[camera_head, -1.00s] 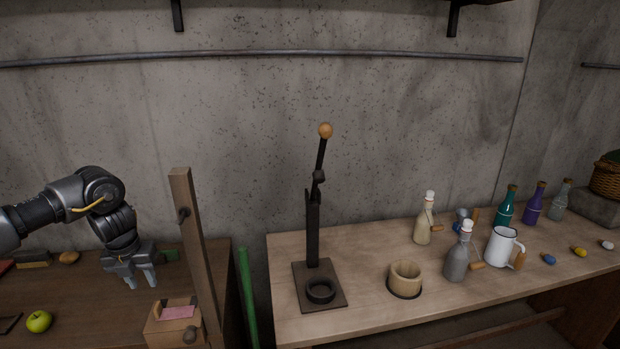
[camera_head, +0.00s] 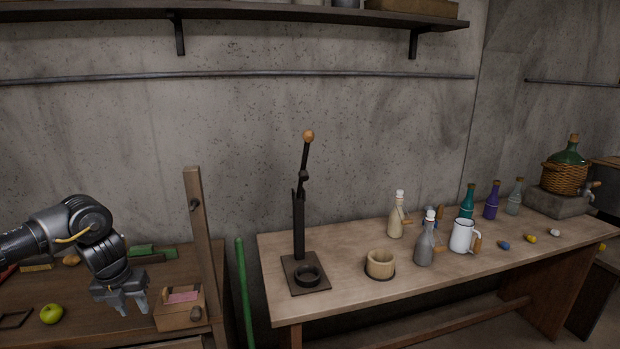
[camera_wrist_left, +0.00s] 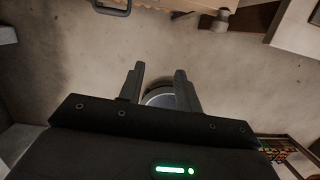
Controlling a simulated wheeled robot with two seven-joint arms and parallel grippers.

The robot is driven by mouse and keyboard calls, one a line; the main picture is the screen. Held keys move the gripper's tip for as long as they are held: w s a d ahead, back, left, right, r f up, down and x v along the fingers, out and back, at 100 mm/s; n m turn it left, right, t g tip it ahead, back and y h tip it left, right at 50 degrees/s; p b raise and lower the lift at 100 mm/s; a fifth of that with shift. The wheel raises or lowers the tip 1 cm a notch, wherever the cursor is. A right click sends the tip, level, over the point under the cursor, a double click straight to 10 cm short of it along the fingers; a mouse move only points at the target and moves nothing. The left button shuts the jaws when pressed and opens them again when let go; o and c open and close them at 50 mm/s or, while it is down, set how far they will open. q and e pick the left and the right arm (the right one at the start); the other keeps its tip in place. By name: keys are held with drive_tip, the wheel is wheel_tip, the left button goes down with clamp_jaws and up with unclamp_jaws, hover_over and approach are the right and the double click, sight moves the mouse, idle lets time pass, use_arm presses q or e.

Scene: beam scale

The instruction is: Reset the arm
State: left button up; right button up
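My left arm comes in from the left with the elbow bent and the hand hanging down. My left gripper (camera_head: 133,308) is in front of the dark wooden bench at the left, left of a small wooden box (camera_head: 182,312). In the left wrist view the two fingers of my left gripper (camera_wrist_left: 160,84) stand apart with nothing held between them. A round grey shape, partly hidden, shows behind the fingers. My right arm and gripper are not in view.
A green apple (camera_head: 51,314) lies on the left bench. An upright wooden post (camera_head: 199,235) stands beside the box. The right table (camera_head: 345,298) carries a black lever stand (camera_head: 299,225), a wooden cup (camera_head: 380,263), a white mug (camera_head: 462,236) and several bottles. A shelf runs above.

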use_arm(q)
drive_tip(key=d+f+t+h, duration=0.1)
drive_tip(key=d+f, duration=0.4)
drive_tip(key=d, duration=0.4)
drive_tip(key=d+f+t+h, duration=0.15)
drive_tip(key=d+f, duration=0.25)
drive_tip(key=d, duration=0.4)
drive_tip(key=d+f+h, duration=0.2)
drive_tip(key=d+f, duration=0.3)
drive_tip(key=d, duration=0.4)
drive_tip(key=s+d+n+t+h, duration=0.25)
drive_tip(key=s+d+n, duration=0.6)
drive_tip(key=d, duration=0.45)
drive_tip(key=s+a+f+n+g+y, duration=0.2)
drive_tip(key=s+a+f+n+y, duration=0.1)
drive_tip(key=s+a+n, duration=0.75)
drive_tip(key=s+a+f+n+g+y, duration=0.25)
drive_tip(key=s+a+n, duration=0.45)
drive_tip(key=s+n, duration=0.6)
wheel_tip(320, 180, down, 28)
drive_tip(key=s+m+b, duration=0.2)
drive_tip(key=s+a+f+g+y+b, duration=0.1)
drive_tip(key=s+a+f+b, duration=0.1)
drive_tip(key=s+f, duration=1.4)
drive_tip(key=shift+s+f+g, duration=0.25)
drive_tip(key=shift+f+g, duration=0.1)
drive_tip(key=shift+f, duration=0.6)
